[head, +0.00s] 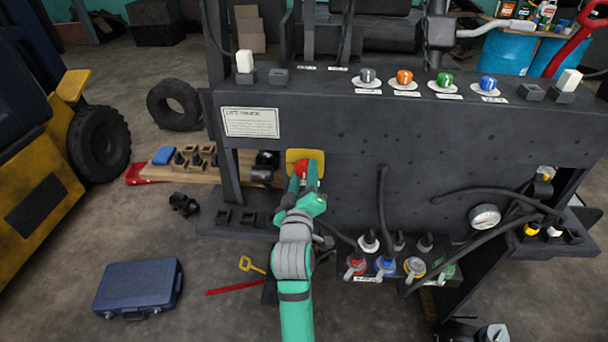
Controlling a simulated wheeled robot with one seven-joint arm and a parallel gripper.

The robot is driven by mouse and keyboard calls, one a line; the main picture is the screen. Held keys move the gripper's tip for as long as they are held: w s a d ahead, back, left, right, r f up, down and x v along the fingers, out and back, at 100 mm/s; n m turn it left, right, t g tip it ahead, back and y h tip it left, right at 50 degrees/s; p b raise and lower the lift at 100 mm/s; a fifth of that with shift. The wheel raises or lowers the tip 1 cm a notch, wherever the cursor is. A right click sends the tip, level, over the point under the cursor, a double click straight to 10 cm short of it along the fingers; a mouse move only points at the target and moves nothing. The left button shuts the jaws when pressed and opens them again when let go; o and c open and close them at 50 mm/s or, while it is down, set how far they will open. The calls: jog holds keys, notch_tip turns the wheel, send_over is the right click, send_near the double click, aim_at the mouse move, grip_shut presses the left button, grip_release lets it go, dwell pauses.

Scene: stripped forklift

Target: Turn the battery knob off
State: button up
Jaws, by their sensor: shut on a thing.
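The battery knob (302,167) is red and sits on a yellow plate (317,155) on the dark front panel of the stripped forklift (400,140). My gripper (303,178), at the end of my green and grey arm, reaches up to the knob from below. It is shut on the knob. The gripper covers the knob's lower part, so I cannot tell which way the knob is turned.
Grey, orange, green and blue knobs (404,77) line the panel's top. Hoses (382,205), a gauge (485,217) and coloured connectors (385,264) are right of my arm. A blue case (139,286) and a red bar (234,286) lie on the floor at left.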

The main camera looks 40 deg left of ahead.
jog(key=o, duration=1.1)
jog(key=shift+c, duration=0.2)
jog(key=shift+s, duration=0.1)
jog(key=v, duration=1)
jog(key=shift+s+d, duration=0.25)
jog(key=shift+f, duration=0.1)
